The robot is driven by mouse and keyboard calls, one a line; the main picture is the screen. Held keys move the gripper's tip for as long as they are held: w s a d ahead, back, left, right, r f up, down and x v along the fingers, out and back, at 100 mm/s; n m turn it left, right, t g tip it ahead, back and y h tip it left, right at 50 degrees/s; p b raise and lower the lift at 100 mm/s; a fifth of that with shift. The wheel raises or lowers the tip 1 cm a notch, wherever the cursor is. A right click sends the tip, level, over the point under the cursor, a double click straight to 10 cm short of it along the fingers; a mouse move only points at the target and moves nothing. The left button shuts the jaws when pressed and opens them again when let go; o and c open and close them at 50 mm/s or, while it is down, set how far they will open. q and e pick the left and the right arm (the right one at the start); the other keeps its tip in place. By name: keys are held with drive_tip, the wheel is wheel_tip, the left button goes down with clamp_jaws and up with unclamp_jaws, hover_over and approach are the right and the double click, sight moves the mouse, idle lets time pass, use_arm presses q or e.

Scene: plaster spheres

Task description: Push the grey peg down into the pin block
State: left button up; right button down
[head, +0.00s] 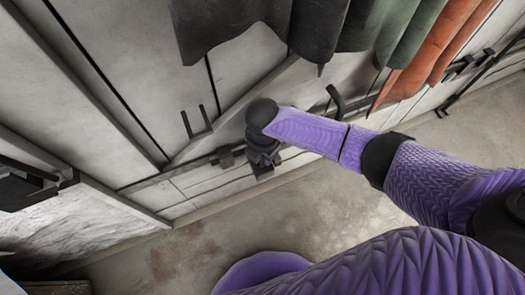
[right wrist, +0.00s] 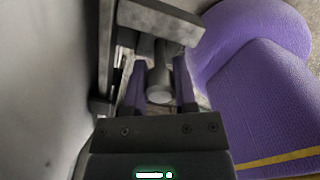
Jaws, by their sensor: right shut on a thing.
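The grey peg (right wrist: 160,88) shows in the right wrist view as a short cylinder with its round end toward the camera. My right gripper (right wrist: 160,72) is shut on it, one purple-sided finger on each side. A grey block (right wrist: 160,22), which looks like the pin block, lies just beyond the fingertips. Whether the peg's far end sits in it is hidden. In the head view my right gripper (head: 263,160) is small and dark against the wall's lower rail, and the peg cannot be made out there. My left gripper is not in view.
A pale panelled wall (head: 110,60) fills the upper left. A two-pronged black bracket (head: 198,123) sticks out left of my right gripper. Dark, green and orange cloths (head: 400,45) hang above my right arm. The concrete floor (head: 330,205) below is clear.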

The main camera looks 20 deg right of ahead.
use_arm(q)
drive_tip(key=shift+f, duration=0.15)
use_arm(e)
drive_tip(key=shift+f, duration=0.3)
drive_tip(key=c, duration=0.9)
unclamp_jaws()
drive_tip(key=o, duration=0.6)
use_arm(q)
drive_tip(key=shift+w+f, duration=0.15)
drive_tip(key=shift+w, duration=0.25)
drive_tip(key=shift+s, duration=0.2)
use_arm(e)
drive_tip(key=shift+r+p, duration=0.3)
drive_tip(key=shift+r, duration=0.2)
wheel_tip(320, 180, up, 3)
drive_tip(key=p, duration=0.3)
drive_tip(key=shift+r, duration=0.15)
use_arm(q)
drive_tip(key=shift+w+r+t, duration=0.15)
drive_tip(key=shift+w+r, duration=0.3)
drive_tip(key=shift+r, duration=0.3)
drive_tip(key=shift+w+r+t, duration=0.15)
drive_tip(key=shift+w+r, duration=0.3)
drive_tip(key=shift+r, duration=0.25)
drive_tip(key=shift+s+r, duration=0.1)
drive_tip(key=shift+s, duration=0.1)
use_arm(e)
drive_tip(key=shift+f, duration=0.2)
